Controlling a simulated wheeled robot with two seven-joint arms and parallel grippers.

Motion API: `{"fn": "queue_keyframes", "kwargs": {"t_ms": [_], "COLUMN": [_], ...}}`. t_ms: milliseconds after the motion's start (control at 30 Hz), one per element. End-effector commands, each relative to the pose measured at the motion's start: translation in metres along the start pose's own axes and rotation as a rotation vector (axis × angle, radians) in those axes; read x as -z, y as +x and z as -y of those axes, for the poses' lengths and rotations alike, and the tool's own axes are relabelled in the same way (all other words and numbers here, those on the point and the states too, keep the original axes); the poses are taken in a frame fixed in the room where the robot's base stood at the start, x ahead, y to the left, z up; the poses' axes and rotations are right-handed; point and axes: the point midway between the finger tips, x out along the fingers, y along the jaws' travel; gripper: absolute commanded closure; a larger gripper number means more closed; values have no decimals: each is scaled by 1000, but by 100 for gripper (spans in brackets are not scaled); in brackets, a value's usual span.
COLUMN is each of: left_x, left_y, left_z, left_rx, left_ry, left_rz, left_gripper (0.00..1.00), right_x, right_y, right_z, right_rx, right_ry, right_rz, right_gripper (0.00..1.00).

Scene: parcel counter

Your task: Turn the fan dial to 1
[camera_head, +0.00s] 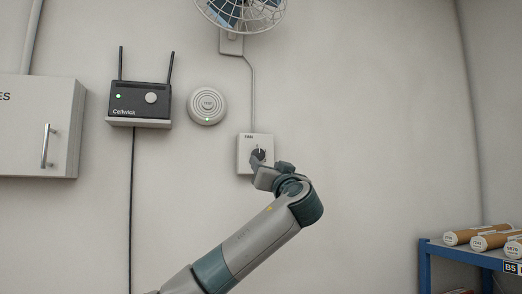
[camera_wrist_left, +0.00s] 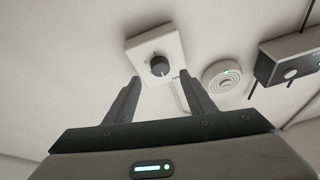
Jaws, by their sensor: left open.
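The fan dial (camera_head: 258,154) is a dark round knob on a pale square wall plate (camera_head: 243,145) labelled FAN. In the left wrist view the dial (camera_wrist_left: 160,66) shows whole, with a light pointer mark on it; the numbers around it are too small to read. My left gripper (camera_head: 262,168) is just below the dial in the head view and covers the plate's lower right part. In the left wrist view its two fingers (camera_wrist_left: 154,92) are spread wide, with the dial beyond and between them, apart from both. My right gripper is not in view.
A wall fan (camera_head: 240,12) hangs above, its cable running down to the plate. A round white device (camera_head: 207,104) and a black Cellwick router (camera_head: 140,101) are mounted left of the dial. A cabinet (camera_head: 40,125) is far left. A blue shelf (camera_head: 428,262) with tubes stands lower right.

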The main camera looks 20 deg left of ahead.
Motion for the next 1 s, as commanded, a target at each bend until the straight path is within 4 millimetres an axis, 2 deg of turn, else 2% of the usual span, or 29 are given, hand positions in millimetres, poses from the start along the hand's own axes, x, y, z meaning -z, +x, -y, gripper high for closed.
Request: {"fn": "queue_keyframes", "kwargs": {"t_ms": [33, 100, 433, 633, 967, 1000], "left_x": [5, 5, 2, 0, 0, 0], "left_y": [10, 20, 59, 68, 68, 68], "left_z": [2, 2, 1, 0, 0, 0], "left_rx": [2, 1, 1, 0, 0, 0], "left_ry": [3, 2, 2, 1, 0, 0], "left_rz": [1, 1, 1, 0, 0, 0], "left_gripper": [50, 50, 50, 50, 50, 60], "right_x": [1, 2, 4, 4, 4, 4], "right_y": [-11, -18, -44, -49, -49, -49], "right_z": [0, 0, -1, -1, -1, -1], "right_rx": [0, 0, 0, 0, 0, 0], "right_ry": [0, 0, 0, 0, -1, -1], "right_rz": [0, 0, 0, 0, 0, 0], "right_gripper": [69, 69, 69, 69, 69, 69]}}
